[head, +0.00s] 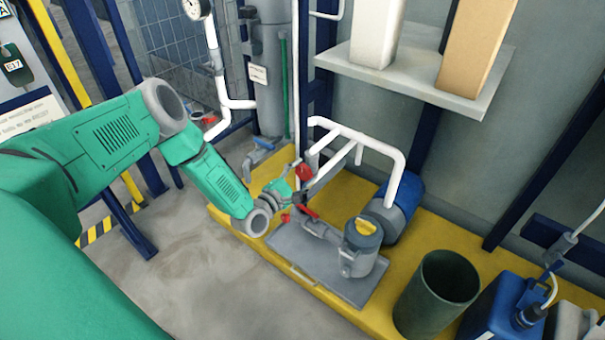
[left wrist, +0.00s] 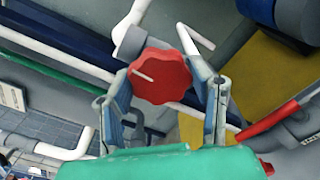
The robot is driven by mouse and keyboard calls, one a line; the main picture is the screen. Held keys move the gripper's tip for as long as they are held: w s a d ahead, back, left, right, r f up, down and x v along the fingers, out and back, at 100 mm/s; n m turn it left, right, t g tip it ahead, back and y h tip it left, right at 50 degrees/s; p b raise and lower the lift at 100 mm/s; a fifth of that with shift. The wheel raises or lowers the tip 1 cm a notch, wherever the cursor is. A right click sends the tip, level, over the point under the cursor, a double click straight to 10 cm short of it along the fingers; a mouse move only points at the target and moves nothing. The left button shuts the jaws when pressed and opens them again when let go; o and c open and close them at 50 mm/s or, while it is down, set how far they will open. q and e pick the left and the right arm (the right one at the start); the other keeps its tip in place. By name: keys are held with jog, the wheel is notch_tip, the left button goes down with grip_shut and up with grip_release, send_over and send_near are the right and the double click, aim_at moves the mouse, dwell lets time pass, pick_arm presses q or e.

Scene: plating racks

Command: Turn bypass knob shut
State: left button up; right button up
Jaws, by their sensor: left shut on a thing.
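The bypass knob is a red, lobed knob (left wrist: 162,84) with a white pointer line, seen face-on in the left wrist view. The line points to the left and slightly up in that view. The knob also shows in the head view (head: 305,172), on the pipework above the yellow platform. My left gripper (head: 293,178) reaches it from the left. In the left wrist view its two grey fingers stand on either side of the knob, shut on it. The knob's back is hidden. My right gripper is not in view.
A red lever (head: 307,211) sits just below the gripper, near a pump with a yellow cap (head: 363,227). White pipes (head: 355,137) rise close to the right. A dark green bin (head: 437,292) and a blue canister (head: 500,308) stand at right.

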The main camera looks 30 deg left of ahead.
pick_arm(q)
jog(key=shift+s+a+f+n, duration=0.25)
jog(key=shift+f+n, duration=0.05)
jog(key=shift+f, duration=0.1)
jog(key=o, duration=1.2)
jog(key=shift+c, duration=0.2)
jog(key=shift+w, duration=0.1)
jog(key=shift+r, duration=0.1)
jog(key=shift+s, duration=0.3)
jog(key=s+a, duration=0.1)
jog(key=s, duration=1)
jog(key=shift+s, duration=0.15)
